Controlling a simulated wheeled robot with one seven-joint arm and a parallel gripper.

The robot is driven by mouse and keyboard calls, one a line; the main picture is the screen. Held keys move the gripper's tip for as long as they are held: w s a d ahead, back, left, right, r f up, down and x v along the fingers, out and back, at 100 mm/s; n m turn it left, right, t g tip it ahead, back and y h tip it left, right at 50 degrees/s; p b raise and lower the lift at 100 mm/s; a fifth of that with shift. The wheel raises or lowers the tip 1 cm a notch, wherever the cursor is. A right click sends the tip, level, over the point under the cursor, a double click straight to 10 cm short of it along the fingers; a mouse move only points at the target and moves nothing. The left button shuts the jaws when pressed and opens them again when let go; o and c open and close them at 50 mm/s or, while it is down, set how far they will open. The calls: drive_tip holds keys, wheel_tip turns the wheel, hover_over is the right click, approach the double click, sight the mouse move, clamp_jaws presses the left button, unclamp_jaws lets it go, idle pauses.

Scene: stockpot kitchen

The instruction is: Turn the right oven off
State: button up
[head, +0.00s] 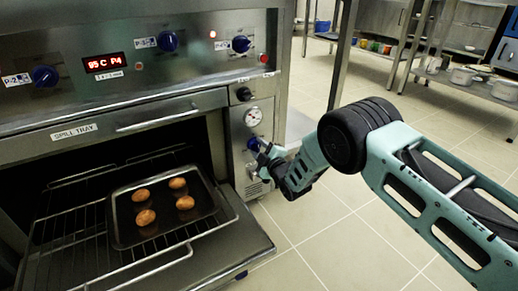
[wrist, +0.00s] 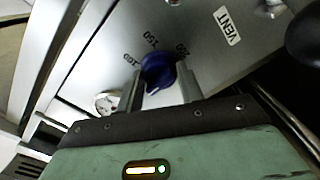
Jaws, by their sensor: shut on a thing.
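The oven (head: 110,113) stands at the left of the head view, its door down and its cavity open. A blue knob (head: 253,143) sits low on its right side panel, under a round dial gauge. My gripper (head: 263,153) is at that knob. In the wrist view, the blue knob (wrist: 158,70) lies between the two fingers of my gripper (wrist: 159,86), which is shut on it. Printed numbers, 100, 150 and 200, ring the knob. The fingers partly cover the knob, and I cannot tell which mark it points to.
A tray (head: 120,233) with several brown baked items sits on the pulled-out wire rack (head: 65,238). More blue knobs (head: 168,41) and a red display (head: 104,62) are on the upper panel. A "VENT" label (wrist: 227,25) is near the knob.

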drive_tip(key=shift+f, duration=0.1)
idle(0.3)
drive_tip(key=o, duration=1)
drive_tip(key=shift+s, duration=0.1)
drive_tip(key=p+v, duration=0.7)
drive_tip(key=v, duration=1)
drive_tip(key=shift+d+p, duration=0.2)
drive_tip(key=shift+p, duration=0.2)
drive_tip(key=shift+s, duration=0.1)
